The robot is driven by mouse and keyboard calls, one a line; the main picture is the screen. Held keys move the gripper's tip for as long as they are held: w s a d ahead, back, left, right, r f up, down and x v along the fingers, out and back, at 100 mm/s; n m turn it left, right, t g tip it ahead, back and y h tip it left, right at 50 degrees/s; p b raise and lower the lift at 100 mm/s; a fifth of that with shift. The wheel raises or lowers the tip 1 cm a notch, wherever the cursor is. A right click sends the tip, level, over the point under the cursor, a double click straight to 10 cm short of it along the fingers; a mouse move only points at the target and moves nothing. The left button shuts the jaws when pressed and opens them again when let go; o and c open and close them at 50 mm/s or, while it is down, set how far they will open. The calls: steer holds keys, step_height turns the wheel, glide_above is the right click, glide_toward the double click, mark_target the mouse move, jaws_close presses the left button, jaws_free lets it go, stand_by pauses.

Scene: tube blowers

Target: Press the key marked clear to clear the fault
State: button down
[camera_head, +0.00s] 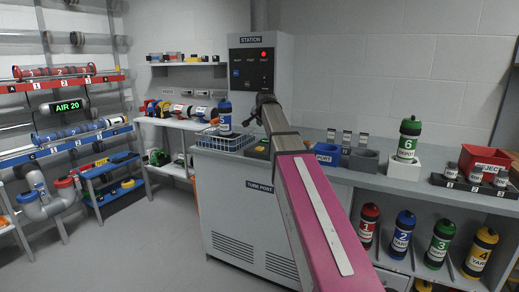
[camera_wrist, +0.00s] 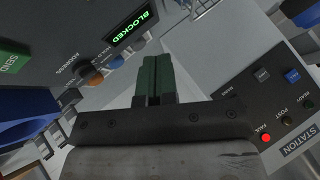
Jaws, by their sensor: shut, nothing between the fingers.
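The station panel (camera_head: 250,68) stands upright at the back of the counter, and it also shows at the right of the wrist view (camera_wrist: 285,105). A green display (camera_wrist: 134,27) at the top of the wrist view reads BLOCKED. My gripper (camera_wrist: 154,72) is shut and empty, its fingers apart from the panel. In the head view my gripper (camera_head: 264,101) is below the panel front.
A large green SEND key (camera_wrist: 13,57) and an orange knob (camera_wrist: 92,76) lie left of my fingers. A blue PORT block (camera_head: 327,154) stands on the counter to the right.

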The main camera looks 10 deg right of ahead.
mark_target(261, 148)
steer(key=shift+f, duration=0.1)
steer(key=shift+f, duration=4.35)
steer(key=shift+f, duration=0.1)
steer(key=shift+f, duration=0.3)
steer(key=shift+f, duration=0.4)
steer(key=shift+r, duration=0.8)
